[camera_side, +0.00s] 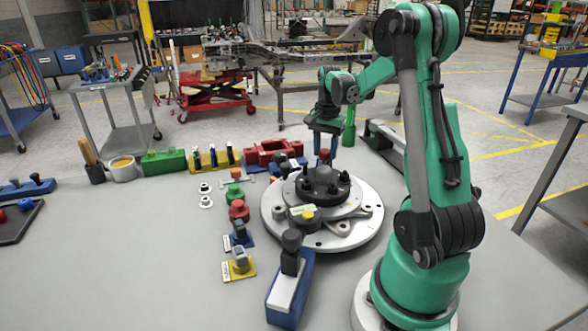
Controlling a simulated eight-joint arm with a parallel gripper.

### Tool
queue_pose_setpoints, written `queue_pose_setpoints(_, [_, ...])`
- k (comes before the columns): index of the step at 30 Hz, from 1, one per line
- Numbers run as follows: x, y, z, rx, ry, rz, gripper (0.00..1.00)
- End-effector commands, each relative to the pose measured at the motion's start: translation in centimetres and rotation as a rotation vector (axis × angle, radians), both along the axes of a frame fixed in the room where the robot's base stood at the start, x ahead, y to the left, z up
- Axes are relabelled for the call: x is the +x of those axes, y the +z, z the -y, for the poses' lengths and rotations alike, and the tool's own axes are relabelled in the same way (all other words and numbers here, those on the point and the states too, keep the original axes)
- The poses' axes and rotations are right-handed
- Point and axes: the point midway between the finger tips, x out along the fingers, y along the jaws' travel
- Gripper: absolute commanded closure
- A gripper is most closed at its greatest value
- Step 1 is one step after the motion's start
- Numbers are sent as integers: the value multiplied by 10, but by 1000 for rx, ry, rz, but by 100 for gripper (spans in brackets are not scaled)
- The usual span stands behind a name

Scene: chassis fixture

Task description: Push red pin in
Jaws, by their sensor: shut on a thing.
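My gripper (325,158) points down at the far side of the round chassis fixture (281,224). Its two dark blue fingers are shut on a small red piece, seemingly the red pin (325,155), of which only a red patch shows between the fingertips. The fixture is a pale grey disc with a raised dark hub (321,182) ringed by dark knobs. The gripper is just behind this hub. The lower end of the pin is hidden behind the hub, so I cannot tell how deep it sits.
A blue block with a black knob (292,285) stands in front of the fixture. A row of coloured parts, including a red knob (238,210), lies to its left. A red holder (273,152) and a green block (164,162) stand behind.

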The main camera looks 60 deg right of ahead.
Motion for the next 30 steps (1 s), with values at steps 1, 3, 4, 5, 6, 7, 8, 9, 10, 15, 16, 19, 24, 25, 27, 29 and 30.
queue_pose_setpoints(1, [0,-3,0,-1,-1,1,100])
queue_pose_setpoints(3, [0,-3,0,-1,-1,1,100])
queue_pose_setpoints(4, [0,-3,0,-1,-1,1,100])
queue_pose_setpoints(5, [0,-3,0,-1,-1,1,100])
queue_pose_setpoints(6, [0,-3,0,-1,-1,1,100])
queue_pose_setpoints(7, [0,-3,0,-1,-1,1,100])
queue_pose_setpoints(8, [0,-3,0,-1,-1,1,60])
queue_pose_setpoints(9, [0,-3,0,-1,-1,1,48])
queue_pose_setpoints(10, [0,-3,0,-1,-1,1,40])
queue_pose_setpoints(15, [0,-3,0,-1,-1,1,30])
queue_pose_setpoints(16, [0,-3,0,-1,-1,1,30])
queue_pose_setpoints(19, [0,-3,0,-1,-1,1,30])
queue_pose_setpoints(24, [0,8,0,-1,-1,1,30])
queue_pose_setpoints(25, [0,13,0,-1,-1,1,30])
queue_pose_setpoints(27, [0,23,0,-1,-1,1,30])
queue_pose_setpoints(29, [0,32,0,-1,-1,1,30])
queue_pose_setpoints(30, [0,37,0,-1,-1,1,30])
